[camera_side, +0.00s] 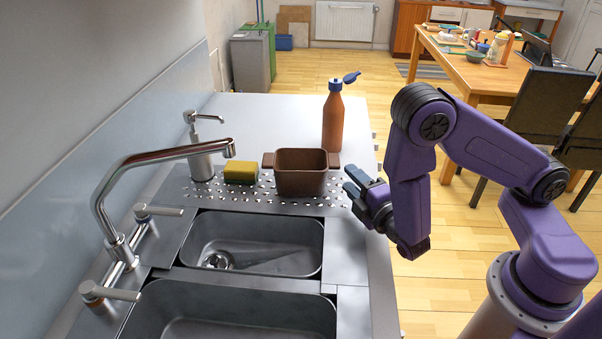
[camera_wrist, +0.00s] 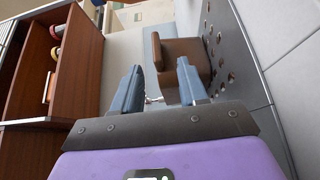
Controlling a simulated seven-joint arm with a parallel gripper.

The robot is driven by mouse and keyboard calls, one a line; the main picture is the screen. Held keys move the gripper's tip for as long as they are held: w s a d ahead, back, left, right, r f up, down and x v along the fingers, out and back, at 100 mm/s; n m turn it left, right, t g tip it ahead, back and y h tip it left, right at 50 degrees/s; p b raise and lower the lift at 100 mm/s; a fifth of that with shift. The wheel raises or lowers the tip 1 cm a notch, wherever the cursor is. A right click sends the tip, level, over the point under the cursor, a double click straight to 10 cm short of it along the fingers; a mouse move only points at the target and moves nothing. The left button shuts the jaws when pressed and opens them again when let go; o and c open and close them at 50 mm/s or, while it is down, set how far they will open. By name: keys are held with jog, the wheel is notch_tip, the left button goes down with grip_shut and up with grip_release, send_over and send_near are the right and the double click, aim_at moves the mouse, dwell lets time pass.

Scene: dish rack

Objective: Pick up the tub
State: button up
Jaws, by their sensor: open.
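The tub (camera_side: 301,178) is brown and square with two side handles. In the side view it stands upright on the perforated drain area behind the sinks. In the wrist view the tub (camera_wrist: 186,60) shows ahead of my fingers, partly hidden by the right finger. My gripper (camera_side: 357,187) is just right of the tub in the side view, its blue fingers pointing left towards it. In the wrist view my gripper (camera_wrist: 158,80) has its two fingers apart, with nothing held between them. The gripper appears apart from the tub.
A brown bottle with a blue cap (camera_side: 333,118) stands behind the tub. A yellow sponge (camera_side: 240,172) lies to its left, beside a soap dispenser (camera_side: 201,158). A tall faucet (camera_side: 160,155) arches over the sinks (camera_side: 255,242). The counter behind (camera_side: 260,115) is mostly clear.

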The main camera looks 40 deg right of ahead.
jog(key=shift+x, duration=2.55)
jog(key=shift+r, duration=0.2)
grip_shut()
